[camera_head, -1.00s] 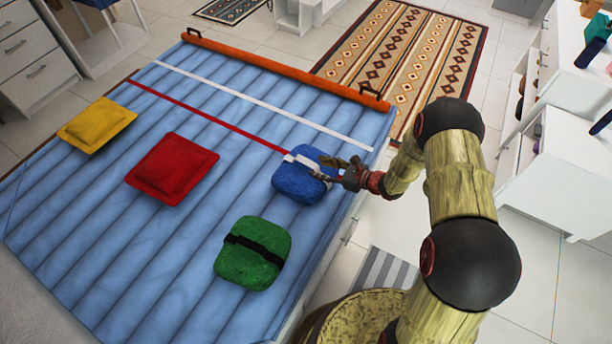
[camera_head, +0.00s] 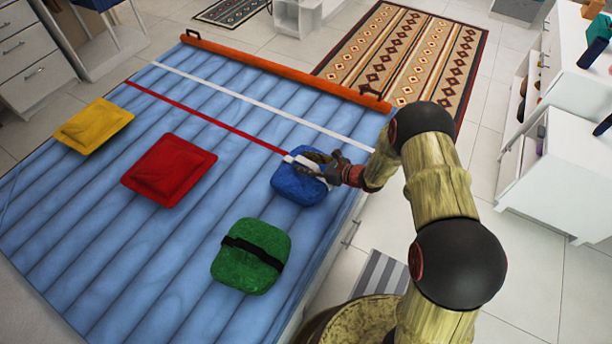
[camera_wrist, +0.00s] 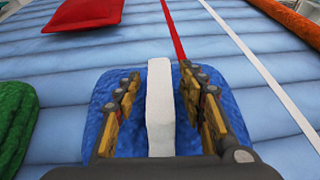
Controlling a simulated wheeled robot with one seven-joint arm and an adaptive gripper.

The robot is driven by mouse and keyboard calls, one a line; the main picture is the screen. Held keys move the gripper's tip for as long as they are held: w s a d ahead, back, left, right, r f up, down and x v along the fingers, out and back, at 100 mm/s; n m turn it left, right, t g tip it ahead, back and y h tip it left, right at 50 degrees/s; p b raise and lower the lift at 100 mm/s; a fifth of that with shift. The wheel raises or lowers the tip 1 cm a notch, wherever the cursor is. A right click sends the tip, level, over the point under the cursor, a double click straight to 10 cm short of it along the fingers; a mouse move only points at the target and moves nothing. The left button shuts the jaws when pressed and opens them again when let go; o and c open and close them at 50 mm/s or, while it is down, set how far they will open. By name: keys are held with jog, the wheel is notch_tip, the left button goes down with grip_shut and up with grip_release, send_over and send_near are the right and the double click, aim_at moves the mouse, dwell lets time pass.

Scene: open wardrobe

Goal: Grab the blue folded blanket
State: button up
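The blue folded blanket (camera_head: 297,188) with a white band lies on the blue slatted surface near its right edge. It fills the lower middle of the wrist view (camera_wrist: 92,120). Its white band (camera_wrist: 160,105) stands up as a strip between my fingers. My gripper (camera_head: 318,170) is at the blanket's upper right in the head view. In the wrist view my gripper (camera_wrist: 157,90) has its two fingers apart, one on each side of the white band. A gap shows between each finger and the band. Whether the fingertips touch the blanket is unclear.
A green pillow-like bundle with a black band (camera_head: 250,258) lies nearby, in front. Red (camera_head: 170,170) and yellow (camera_head: 94,126) cushions lie to the left. An orange rail (camera_head: 285,72) runs along the far edge. A white cabinet (camera_head: 550,165) stands at right.

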jog(key=shift+c, duration=1.2)
grip_shut()
